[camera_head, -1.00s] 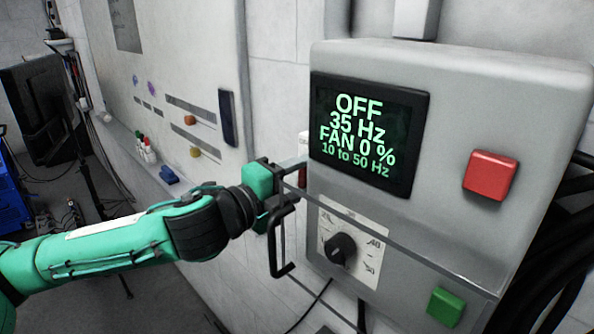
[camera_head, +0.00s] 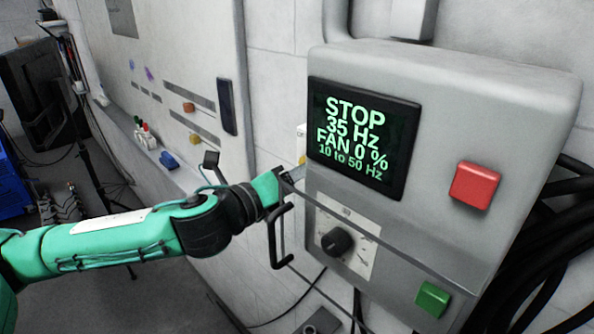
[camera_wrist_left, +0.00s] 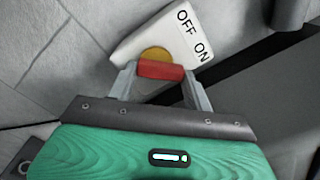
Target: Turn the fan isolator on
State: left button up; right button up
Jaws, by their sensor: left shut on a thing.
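The fan isolator (camera_wrist_left: 140,40) is a white plate marked OFF and ON, with a yellow disc (camera_wrist_left: 155,53) and a red handle (camera_wrist_left: 162,70). My left gripper (camera_wrist_left: 162,75) is shut on the red handle, one finger at each end. The handle's far side is partly out of sight. In the head view, my left gripper (camera_head: 294,178) reaches to the left side of a grey control box (camera_head: 450,130), which hides most of the isolator. The box's display (camera_head: 362,135) reads STOP, 35 Hz, FAN 0 %, 10 to 50 Hz. My right gripper is not in view.
The box front carries a red button (camera_head: 475,185), a green button (camera_head: 432,299) and a black knob (camera_head: 337,241). Black cables (camera_head: 540,230) hang at the right. A wall panel (camera_head: 180,60) with small items on its ledge stands at the left.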

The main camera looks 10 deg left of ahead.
pick_arm(q)
jog(key=shift+f, duration=0.1)
dwell(0.4)
jog(key=o, duration=1)
